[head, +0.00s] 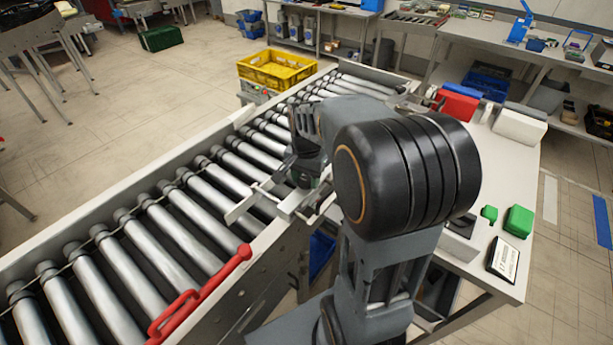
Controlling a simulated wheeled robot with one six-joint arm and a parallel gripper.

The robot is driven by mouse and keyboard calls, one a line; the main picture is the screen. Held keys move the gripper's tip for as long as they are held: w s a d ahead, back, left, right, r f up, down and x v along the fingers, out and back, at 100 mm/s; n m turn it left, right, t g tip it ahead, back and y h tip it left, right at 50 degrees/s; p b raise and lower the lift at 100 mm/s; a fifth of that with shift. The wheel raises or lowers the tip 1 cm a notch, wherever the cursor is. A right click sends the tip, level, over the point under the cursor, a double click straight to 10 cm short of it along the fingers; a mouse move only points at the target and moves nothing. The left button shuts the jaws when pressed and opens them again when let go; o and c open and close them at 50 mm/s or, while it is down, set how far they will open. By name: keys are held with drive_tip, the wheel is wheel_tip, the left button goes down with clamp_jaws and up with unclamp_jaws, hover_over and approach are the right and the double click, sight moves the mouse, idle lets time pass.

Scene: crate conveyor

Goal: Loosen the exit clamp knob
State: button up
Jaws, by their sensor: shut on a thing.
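My gripper (296,202) is at the near side rail of the roller conveyor (45,240), beside a pale metal guide bracket (240,208) that reaches over the rollers. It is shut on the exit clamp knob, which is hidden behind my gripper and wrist. The fingertips are small and partly covered here, so the exact grip and the turn of the knob cannot be made out.
A red bar (222,275) lies along the near rail, lower left. A yellow crate (277,70) stands beyond the conveyor. The white table (510,165) at right holds green blocks (518,221), a dark-framed card (503,259) and a red bin (457,105).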

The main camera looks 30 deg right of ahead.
drive_tip(key=n, duration=0.8)
drive_tip(key=shift+a+n, duration=0.1)
drive_tip(key=shift+n, duration=0.2)
drive_tip(key=n, duration=0.4)
drive_tip(key=shift+a, duration=0.1)
drive_tip(key=shift+n, duration=2.5)
drive_tip(key=o, duration=0.9)
drive_tip(key=shift+r, duration=0.1)
